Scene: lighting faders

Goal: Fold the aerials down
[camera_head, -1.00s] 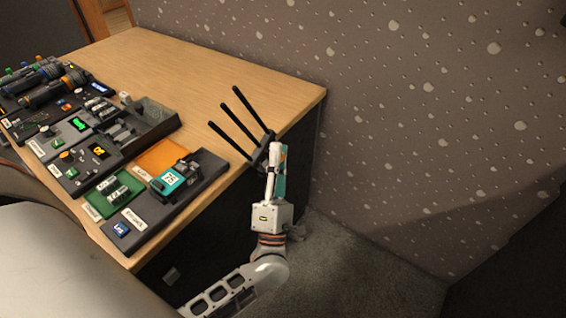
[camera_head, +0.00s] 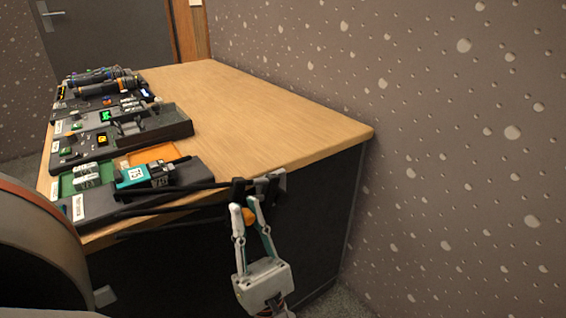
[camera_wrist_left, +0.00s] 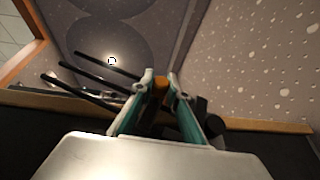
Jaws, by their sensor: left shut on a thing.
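The aerials (camera_head: 200,186) are thin black rods at the near end of the desk. In the head view they run almost level to the left from a dark mount (camera_head: 266,186) at the desk's edge. In the left wrist view, three aerials (camera_wrist_left: 107,66) slant to the upper left of the fingers. My left gripper (camera_head: 245,208) is below and in front of the mount, shut on a small orange part (camera_head: 249,216). That part also shows between the fingertips (camera_wrist_left: 160,84) in the left wrist view. The fingers partly hide how it joins the aerials. My right gripper is not in view.
Control panels with faders and displays (camera_head: 103,138) line the left side of the wooden desk (camera_head: 260,110). A teal block (camera_head: 132,176) sits on the nearest panel. A speckled wall (camera_head: 440,120) stands to the right. The desk's far right top is clear.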

